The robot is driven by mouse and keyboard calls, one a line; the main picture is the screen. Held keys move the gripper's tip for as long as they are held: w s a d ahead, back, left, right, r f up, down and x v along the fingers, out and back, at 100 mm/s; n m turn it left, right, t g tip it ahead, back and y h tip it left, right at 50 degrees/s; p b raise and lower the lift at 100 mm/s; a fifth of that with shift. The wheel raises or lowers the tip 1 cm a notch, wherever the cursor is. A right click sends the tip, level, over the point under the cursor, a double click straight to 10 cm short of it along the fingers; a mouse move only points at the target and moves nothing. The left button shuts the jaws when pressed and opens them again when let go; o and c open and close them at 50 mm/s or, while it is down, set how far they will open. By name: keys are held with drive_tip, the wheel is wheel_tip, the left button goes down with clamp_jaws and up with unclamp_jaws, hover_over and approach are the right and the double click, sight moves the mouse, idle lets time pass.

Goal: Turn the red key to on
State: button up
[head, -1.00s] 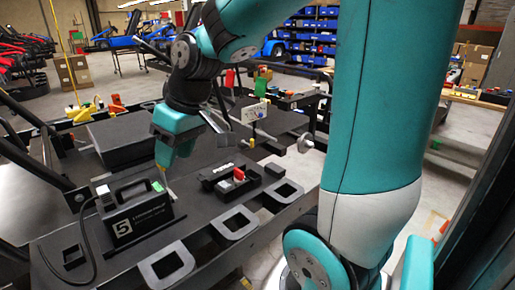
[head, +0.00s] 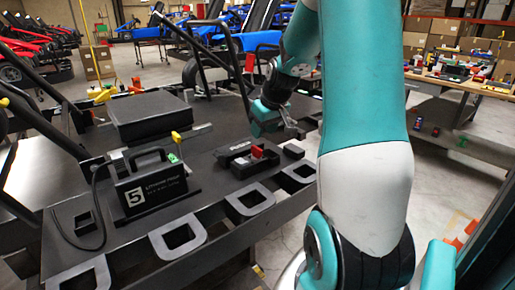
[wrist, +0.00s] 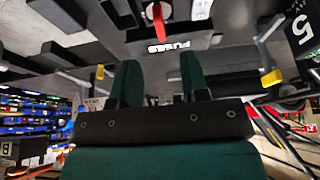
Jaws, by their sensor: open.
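The red key (head: 257,152) stands on the black fuse box (head: 236,160) on the dark kart stand. My gripper (head: 287,122) is behind and to the right of the fuse box, above the deck. Its two green fingers (wrist: 157,78) are apart with nothing between them. The red key lies beyond the fingertips, and they do not touch it. Which way the key is turned is not clear.
Upright bars (head: 238,75) rise near my arm. Loop handles (head: 250,203) line the front edge.

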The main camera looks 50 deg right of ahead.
sight(256, 147)
drive_tip(key=x, duration=0.9)
clamp_jaws()
drive_tip(key=m+h, duration=0.1)
drive_tip(key=m, duration=0.3)
drive_tip(key=shift+a+g+p, duration=0.15)
drive_tip(key=shift+g+p, duration=0.2)
drive_tip(key=shift+g, duration=0.05)
drive_tip(key=shift+m+h, duration=0.5)
drive_tip(key=shift+m, duration=0.6)
drive_tip(key=m+g, duration=0.1)
drive_tip(key=m, duration=0.2)
drive_tip(key=shift+g+h+p, duration=0.3)
drive_tip(key=shift+p, duration=0.1)
drive_tip(key=m, duration=0.3)
drive_tip(key=shift+g+h, duration=0.3)
drive_tip(key=shift+g, duration=0.1)
